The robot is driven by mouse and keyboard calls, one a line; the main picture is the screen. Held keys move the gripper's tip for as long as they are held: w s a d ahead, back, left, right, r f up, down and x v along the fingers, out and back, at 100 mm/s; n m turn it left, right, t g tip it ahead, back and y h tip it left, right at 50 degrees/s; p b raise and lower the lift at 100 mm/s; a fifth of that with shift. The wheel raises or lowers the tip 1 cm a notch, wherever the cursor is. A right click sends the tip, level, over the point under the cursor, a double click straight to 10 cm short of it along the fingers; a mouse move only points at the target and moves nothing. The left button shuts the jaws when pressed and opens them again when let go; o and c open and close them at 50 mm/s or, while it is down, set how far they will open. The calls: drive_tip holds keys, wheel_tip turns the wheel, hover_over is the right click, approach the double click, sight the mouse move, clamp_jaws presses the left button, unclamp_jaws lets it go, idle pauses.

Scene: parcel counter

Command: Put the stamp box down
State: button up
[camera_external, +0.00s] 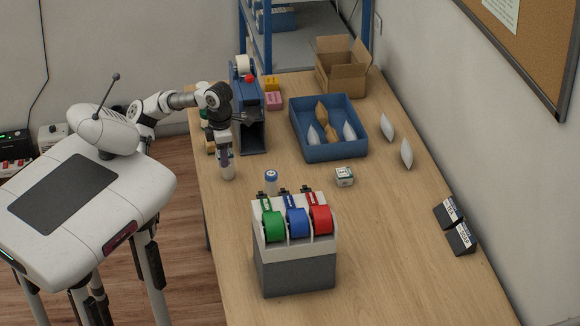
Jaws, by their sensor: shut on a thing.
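My gripper (226,151) points down over the left edge of the counter. It is shut on a small pale, upright thing (228,172), partly hidden by the fingers. It looks rounded, and I cannot tell whether it is the stamp box or whether it touches the counter. A small white box with dark markings (344,176) sits apart on the counter (400,250), right of my gripper and below the blue tray. I cannot read its markings, so I cannot tell whether this is the stamp box.
A tape dispenser with green, blue and red rolls (295,262) stands in front, with a blue-capped bottle (271,182) behind it. A blue tray (335,153) holds several pouches. An open carton (342,72) stands behind. The front right is clear.

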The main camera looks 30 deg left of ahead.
wheel_tip(320, 180, up, 5)
drive_tip(key=shift+f+p, duration=0.2)
drive_tip(key=shift+p, duration=0.15)
drive_tip(key=w+d+r+p, duration=0.3)
drive_tip(key=w+d, duration=0.2)
drive_tip(key=d, duration=0.1)
drive_tip(key=p, duration=1.1)
hover_over(353, 210)
wheel_tip(353, 210, down, 3)
drive_tip(key=shift+m, duration=0.4)
wheel_tip(353, 210, down, 20)
drive_tip(key=shift+r, duration=0.1)
drive_tip(key=o, duration=1)
drive_tip(key=shift+f, duration=0.2)
